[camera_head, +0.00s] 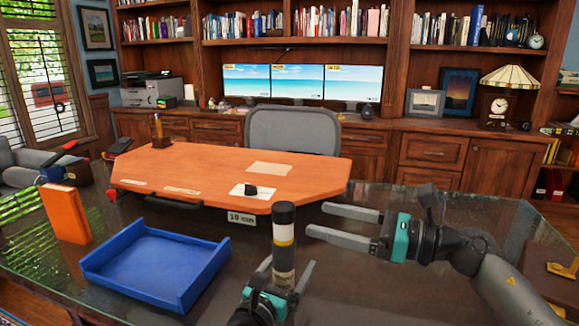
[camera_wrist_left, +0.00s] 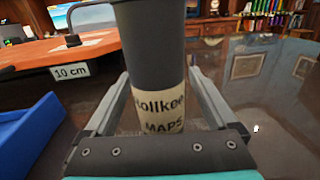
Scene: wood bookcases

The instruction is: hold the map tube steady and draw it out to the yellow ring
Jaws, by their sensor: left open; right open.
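My left gripper (camera_head: 287,266) is open, with a finger on each side of the tube's lower part. In the left wrist view the grey tube (camera_wrist_left: 155,45) with a cream lettered label (camera_wrist_left: 158,108) stands between the two fingers; the ring is out of that view. My right gripper (camera_head: 315,219) is open and empty to the right of the tube's upper part, its fingers pointing left toward it.
A blue tray (camera_head: 155,265) lies left of the tube, with an orange book (camera_head: 64,214) upright beyond it. A "10 cm" sign (camera_head: 241,219) is behind the tube, by the wooden desktop (camera_head: 215,170).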

